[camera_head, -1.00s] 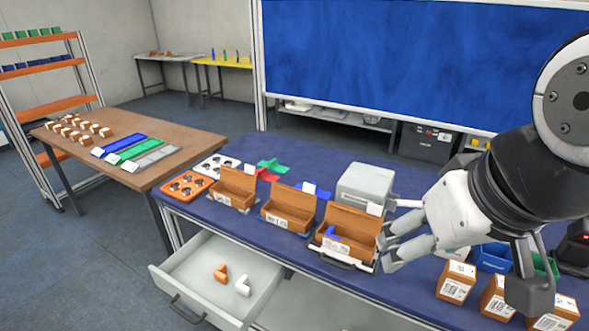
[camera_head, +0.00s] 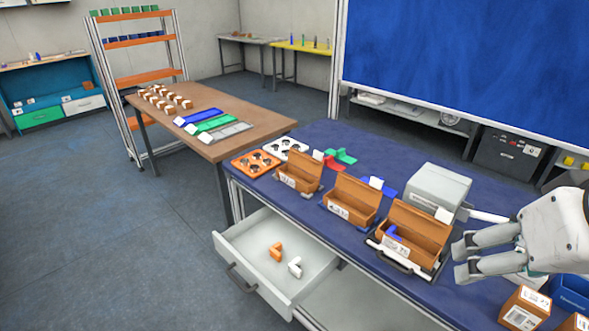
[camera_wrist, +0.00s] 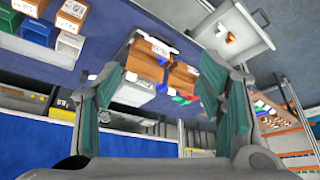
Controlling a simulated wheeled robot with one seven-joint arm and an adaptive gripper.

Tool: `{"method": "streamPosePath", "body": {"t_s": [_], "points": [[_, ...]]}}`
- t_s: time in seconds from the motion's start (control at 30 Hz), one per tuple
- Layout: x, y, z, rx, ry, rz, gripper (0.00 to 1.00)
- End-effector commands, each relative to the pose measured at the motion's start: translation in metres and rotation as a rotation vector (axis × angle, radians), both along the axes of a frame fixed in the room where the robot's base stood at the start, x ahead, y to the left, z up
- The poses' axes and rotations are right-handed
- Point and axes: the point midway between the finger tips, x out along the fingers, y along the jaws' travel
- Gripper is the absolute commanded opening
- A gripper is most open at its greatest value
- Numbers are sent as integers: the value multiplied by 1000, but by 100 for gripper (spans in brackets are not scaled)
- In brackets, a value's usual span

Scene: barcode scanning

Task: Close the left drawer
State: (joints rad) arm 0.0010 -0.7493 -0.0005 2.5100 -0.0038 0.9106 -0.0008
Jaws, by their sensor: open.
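The left drawer (camera_head: 232,243) is pulled out from under the blue table, with its dark handle (camera_head: 240,278) on the front. An orange elbow piece (camera_head: 276,252) and a white elbow piece (camera_head: 295,268) lie inside it. My gripper (camera_head: 460,258) is at the right, above the table near the nearest open brown box, well to the right of the drawer. Its fingers are apart and nothing is between them. In the wrist view my gripper (camera_wrist: 165,88) is open, and the drawer (camera_wrist: 262,45) shows at the upper right, beyond the fingers.
Three open brown boxes stand on the blue table (camera_head: 300,222); the nearest (camera_head: 412,240) sits on a black-handled tray. A grey device (camera_head: 438,188) is behind. Closed boxes (camera_head: 523,308) stand at lower right. A brown table (camera_head: 245,125) is at left. Floor (camera_head: 120,240) left of the drawer is clear.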

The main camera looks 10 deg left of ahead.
Motion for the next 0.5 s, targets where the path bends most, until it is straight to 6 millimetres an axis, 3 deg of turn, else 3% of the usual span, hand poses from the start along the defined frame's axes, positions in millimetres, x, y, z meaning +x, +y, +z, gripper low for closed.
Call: {"method": "streamPosePath", "body": {"t_s": [0.03,0.17,0.27,0.5], "points": [[0,0,0,0,0,0,54],[7,4,-5,-24,27,39,24],[23,12,-16,-85,82,126,1],[80,53,-57,-331,264,476,0]]}}
